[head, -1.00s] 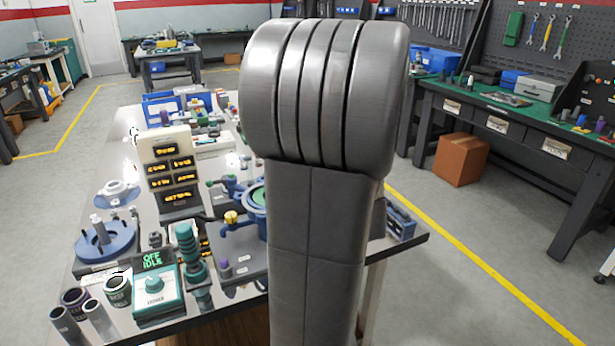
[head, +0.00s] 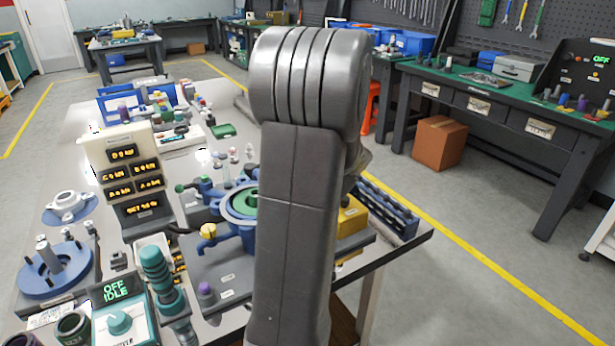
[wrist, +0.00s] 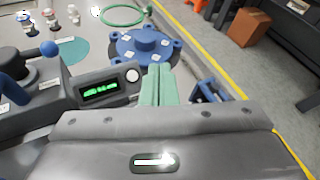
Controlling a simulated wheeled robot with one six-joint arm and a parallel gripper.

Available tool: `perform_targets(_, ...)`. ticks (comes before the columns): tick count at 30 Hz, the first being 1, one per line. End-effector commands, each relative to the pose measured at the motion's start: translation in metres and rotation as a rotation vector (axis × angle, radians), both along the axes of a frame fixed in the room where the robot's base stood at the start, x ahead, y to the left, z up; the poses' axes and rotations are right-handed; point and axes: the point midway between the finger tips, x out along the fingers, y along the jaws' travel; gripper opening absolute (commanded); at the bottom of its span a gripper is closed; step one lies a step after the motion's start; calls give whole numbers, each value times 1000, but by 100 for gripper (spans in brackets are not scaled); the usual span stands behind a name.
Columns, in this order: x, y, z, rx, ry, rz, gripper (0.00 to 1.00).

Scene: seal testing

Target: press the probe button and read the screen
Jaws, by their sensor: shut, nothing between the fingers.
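In the wrist view a small dark screen (wrist: 100,89) shows green characters too blurred to read surely. A round white button (wrist: 132,75) sits at its right end, on the same grey housing. My gripper (wrist: 160,68) has pale green fingers pressed together with nothing between them. Its tips appear just right of the white button; I cannot tell whether they touch the housing. A blue flanged disc (wrist: 146,44) with several lobes lies beyond the fingertips. In the head view my arm hides the gripper, and I cannot make out the screen or the button there.
In the head view a teal box (head: 118,322) shows "OFF IDLE". A cream panel (head: 95,150) with amber displays stands behind it. A blue ring fixture (head: 238,222) and a blue rack (head: 392,212) are near my arm.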

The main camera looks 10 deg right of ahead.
Motion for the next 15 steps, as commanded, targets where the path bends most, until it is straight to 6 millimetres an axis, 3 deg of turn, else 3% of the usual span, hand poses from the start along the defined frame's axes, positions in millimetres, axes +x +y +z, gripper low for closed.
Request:
perform_targets(5,2,1,-4,-1,1,3,0)
perform_targets(15,28,11,-39,-2,2,4,0)
